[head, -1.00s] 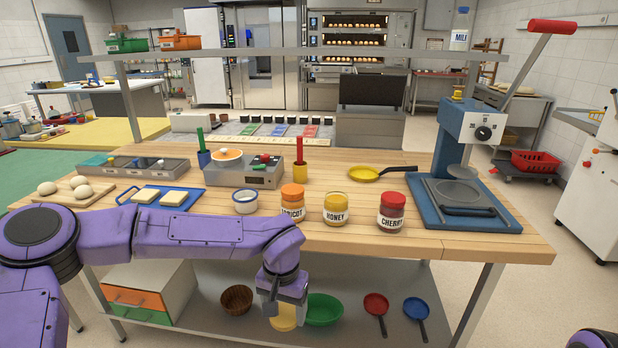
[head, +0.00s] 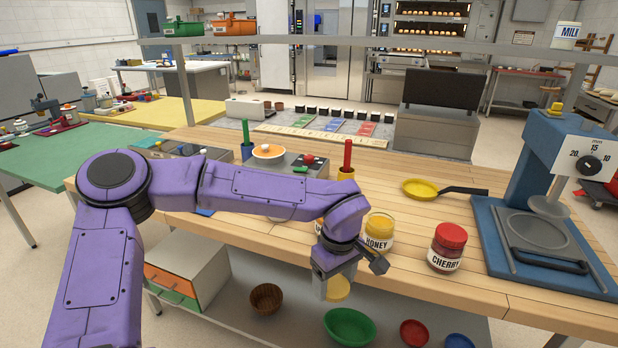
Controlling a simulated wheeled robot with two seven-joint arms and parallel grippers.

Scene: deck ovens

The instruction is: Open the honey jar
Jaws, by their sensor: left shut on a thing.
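The honey jar (head: 378,236) stands upright on the wooden table near its front edge. Its top looks like glass with yellow honey inside, without a solid cap like the cherry jar's. My left gripper (head: 337,283) points down in front of the table edge, left of and lower than the jar and apart from it. It is shut on a yellow round thing (head: 339,291) that looks like the honey lid; the fingers hide part of it. My right gripper is out of view.
The cherry jar (head: 447,248) stands right of the honey jar. My left arm mostly hides the apricot jar. A yellow pan (head: 425,188) lies behind, and a blue press (head: 545,170) stands at the right. Bowls, including a green bowl (head: 349,327), sit on the lower shelf.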

